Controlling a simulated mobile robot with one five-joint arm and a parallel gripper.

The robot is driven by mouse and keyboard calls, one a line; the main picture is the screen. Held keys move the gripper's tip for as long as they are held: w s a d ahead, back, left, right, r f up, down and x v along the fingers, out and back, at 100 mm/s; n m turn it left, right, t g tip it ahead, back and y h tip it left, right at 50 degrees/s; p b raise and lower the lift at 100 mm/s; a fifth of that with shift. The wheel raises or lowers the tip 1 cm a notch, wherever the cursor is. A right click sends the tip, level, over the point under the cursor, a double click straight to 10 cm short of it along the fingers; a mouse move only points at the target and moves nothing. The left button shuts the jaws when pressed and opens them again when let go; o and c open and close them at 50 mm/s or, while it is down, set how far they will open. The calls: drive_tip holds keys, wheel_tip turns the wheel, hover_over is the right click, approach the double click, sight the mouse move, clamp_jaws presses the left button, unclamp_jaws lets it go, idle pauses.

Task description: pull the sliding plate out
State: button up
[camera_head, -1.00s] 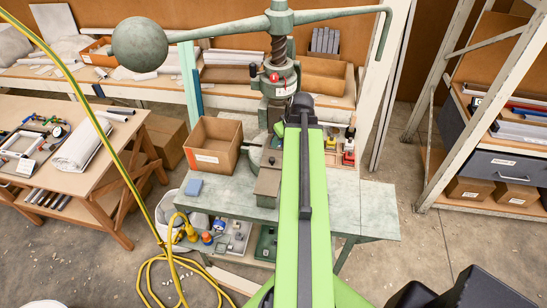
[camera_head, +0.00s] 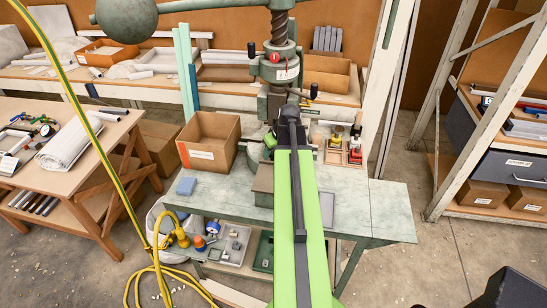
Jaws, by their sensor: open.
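The green fly press (camera_head: 277,70) stands at the back of a grey-green bench, its screw above a round collar. A grey-brown flat-topped block (camera_head: 263,180) sits at the front of the press, left of my arm; it may be the sliding plate, but I cannot tell for sure. My green and black arm (camera_head: 297,215) reaches up the middle of the picture and covers part of the press bed and the block's right side. My gripper's fingers cannot be made out; the far end of the arm is in front of the press.
The bench top (camera_head: 355,205) is bare at right. Yellow hose (camera_head: 152,258) hangs and coils at left. A shelf rack (camera_head: 460,105) stands at right.

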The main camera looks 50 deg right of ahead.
drive_tip(key=shift+r, duration=0.1)
drive_tip(key=shift+c, duration=0.5)
clamp_jaws()
idle(0.8)
